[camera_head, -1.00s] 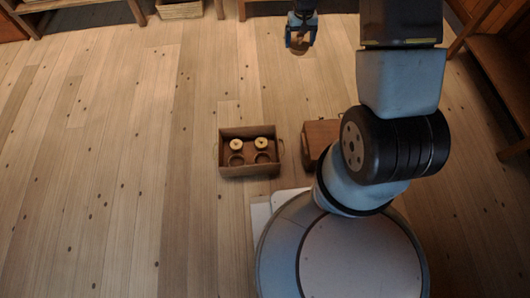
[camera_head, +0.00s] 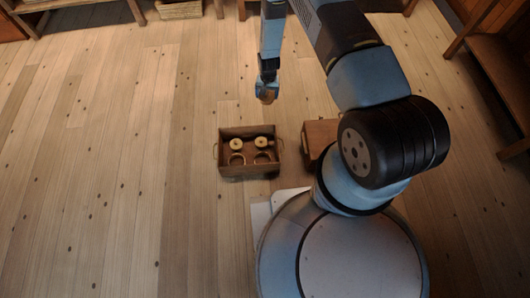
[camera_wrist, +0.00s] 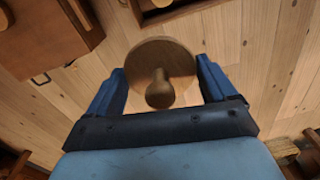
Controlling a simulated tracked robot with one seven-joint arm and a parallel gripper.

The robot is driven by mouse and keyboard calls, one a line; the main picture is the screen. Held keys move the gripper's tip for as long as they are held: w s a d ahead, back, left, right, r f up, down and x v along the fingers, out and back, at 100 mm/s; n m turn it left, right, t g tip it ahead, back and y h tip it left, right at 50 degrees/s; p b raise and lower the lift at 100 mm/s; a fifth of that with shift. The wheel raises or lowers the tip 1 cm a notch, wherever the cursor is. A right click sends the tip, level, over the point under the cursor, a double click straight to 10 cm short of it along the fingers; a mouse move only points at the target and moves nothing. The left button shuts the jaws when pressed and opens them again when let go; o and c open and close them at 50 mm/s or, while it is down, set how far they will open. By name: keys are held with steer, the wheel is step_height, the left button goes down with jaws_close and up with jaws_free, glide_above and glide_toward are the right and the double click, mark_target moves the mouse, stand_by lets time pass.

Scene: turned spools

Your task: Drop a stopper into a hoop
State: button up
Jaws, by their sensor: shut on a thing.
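My gripper (camera_head: 267,88) is shut on a wooden stopper (camera_head: 267,98) and holds it in the air just beyond the open box. In the wrist view the stopper (camera_wrist: 175,58) shows as a round disc with a knob, between the two blue fingers of my gripper (camera_wrist: 160,72). Two hoops, a left one (camera_head: 236,159) and a right one (camera_head: 262,158), lie in the near half of the open wooden box (camera_head: 250,172). Two pale turned spools, one at left (camera_head: 236,143) and one at right (camera_head: 261,142), stand behind them.
A closed brown box (camera_head: 318,135) stands right of the open box, partly hidden by my arm. In the wrist view it fills the top left (camera_wrist: 40,35). A shelf unit (camera_head: 500,85) stands at the right. The plank floor left of the box is clear.

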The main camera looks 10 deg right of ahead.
steer(key=s+a+f, duration=0.1)
steer(key=s+f, duration=0.4)
steer(key=f, duration=0.5)
steer(key=s+a+f+m, duration=0.1)
steer(key=s+f, duration=0.5)
steer(key=f, duration=0.5)
steer(key=s+a+f+m, duration=0.1)
steer(key=s+f, duration=0.4)
steer(key=f, duration=0.5)
steer(key=shift+s+a+f, duration=0.35)
steer(key=shift+a, duration=0.25)
steer(key=shift+f, duration=1.3)
stand_by(0.4)
steer(key=o, duration=0.9)
steer(key=shift+r, duration=0.9)
stand_by(0.4)
